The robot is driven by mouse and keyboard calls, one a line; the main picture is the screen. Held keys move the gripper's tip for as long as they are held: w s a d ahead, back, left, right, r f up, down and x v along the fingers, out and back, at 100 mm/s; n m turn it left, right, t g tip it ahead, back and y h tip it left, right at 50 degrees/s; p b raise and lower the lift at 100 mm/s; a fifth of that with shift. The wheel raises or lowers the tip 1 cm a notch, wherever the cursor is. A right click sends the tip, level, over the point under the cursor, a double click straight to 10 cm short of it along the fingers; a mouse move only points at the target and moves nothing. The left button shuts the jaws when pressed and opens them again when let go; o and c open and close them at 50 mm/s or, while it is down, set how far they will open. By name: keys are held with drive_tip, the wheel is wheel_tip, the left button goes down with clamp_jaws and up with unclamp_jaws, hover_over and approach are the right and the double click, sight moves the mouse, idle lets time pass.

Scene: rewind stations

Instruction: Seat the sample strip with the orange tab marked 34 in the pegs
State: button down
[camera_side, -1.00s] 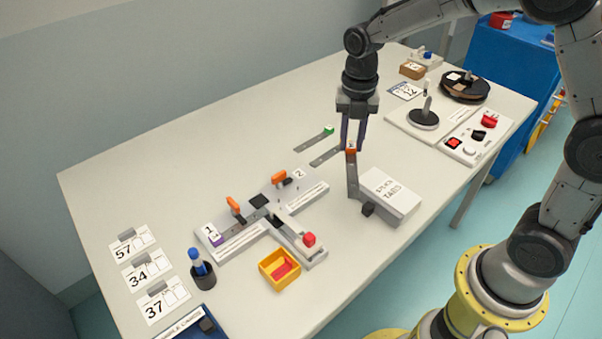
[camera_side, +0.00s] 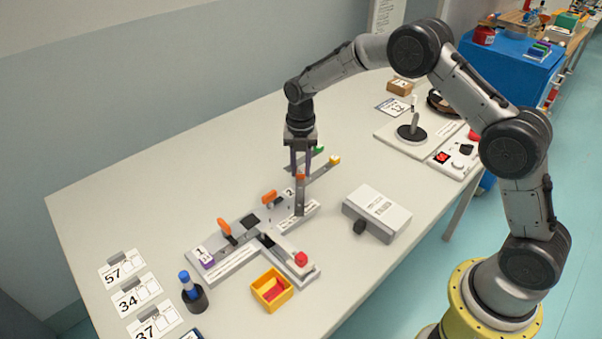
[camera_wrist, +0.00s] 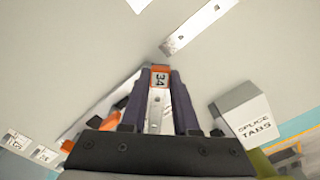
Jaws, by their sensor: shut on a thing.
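The sample strip (camera_side: 300,200) hangs down from my gripper (camera_side: 301,170). Its orange tab (camera_side: 300,178) is between the fingertips, and in the wrist view the orange tab (camera_wrist: 159,77) reads 34. My gripper (camera_wrist: 157,82) is shut on the strip at this tab. The grey splicing fixture (camera_side: 235,262) has small pegs and marks 1 and 2. The held strip is in front of its end marked 2 (camera_side: 290,192); I cannot tell whether its lower end touches. A purple-tabbed strip (camera_side: 206,262) lies at mark 1. Orange clamps (camera_side: 225,228) stand raised on the fixture.
Green-tabbed (camera_side: 318,150) and yellow-tabbed (camera_side: 334,160) strips lie behind the gripper. The splice tabs box (camera_side: 378,212) stands right. A yellow bin (camera_side: 271,290), red knob (camera_side: 301,258) and pen holder (camera_side: 194,298) are in front. Numbered cards (camera_side: 130,298) lie left.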

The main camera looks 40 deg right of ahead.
drive_tip(key=shift+f, duration=1.05)
drive_tip(key=shift+f, duration=0.15)
drive_tip(key=c, duration=0.7)
unclamp_jaws()
drive_tip(key=shift+o, duration=0.2)
